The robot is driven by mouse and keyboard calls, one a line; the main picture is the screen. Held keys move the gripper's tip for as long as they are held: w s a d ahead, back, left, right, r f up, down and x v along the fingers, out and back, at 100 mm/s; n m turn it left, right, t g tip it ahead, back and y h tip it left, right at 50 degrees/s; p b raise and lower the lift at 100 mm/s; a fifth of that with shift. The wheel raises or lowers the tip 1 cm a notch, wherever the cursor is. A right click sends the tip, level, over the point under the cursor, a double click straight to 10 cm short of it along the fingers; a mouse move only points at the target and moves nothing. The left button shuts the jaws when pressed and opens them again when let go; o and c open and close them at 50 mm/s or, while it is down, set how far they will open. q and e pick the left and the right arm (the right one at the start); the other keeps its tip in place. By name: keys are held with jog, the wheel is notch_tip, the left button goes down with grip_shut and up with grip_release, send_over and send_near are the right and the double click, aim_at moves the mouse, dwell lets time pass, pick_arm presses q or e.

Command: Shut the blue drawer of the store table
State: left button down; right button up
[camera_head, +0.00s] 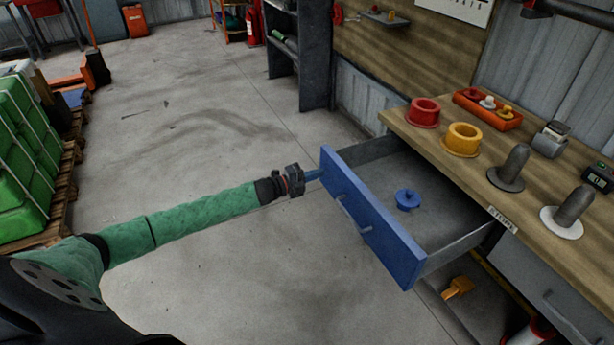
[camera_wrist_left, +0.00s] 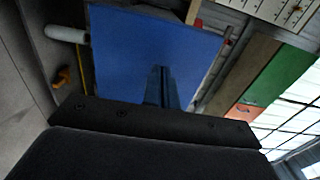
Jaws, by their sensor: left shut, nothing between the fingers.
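The blue drawer (camera_head: 372,222) of the store table (camera_head: 455,150) stands pulled out, its blue front facing my left arm. A blue knobbed piece (camera_head: 408,199) lies inside it on the grey floor. My left gripper (camera_head: 314,175) is shut and empty, its tips at the far upper end of the drawer front. I cannot tell for sure whether they touch it. In the left wrist view the blue drawer front (camera_wrist_left: 130,60) fills the middle, with the closed fingers (camera_wrist_left: 160,85) in front of it. My right gripper is not in view.
On the table top stand a red ring (camera_head: 423,113), a yellow ring (camera_head: 463,139), grey posts (camera_head: 512,165) and an orange tray (camera_head: 487,109). A yellow object (camera_head: 457,287) lies below the drawer. Green crates (camera_head: 22,150) stand on pallets at left. The floor between is clear.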

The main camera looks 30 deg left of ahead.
aim_at(386, 165)
pick_arm(q)
jog(key=shift+w+d, duration=0.35)
jog(key=shift+w, duration=0.1)
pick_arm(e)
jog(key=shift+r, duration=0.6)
pick_arm(q)
jog(key=shift+w+d, duration=0.1)
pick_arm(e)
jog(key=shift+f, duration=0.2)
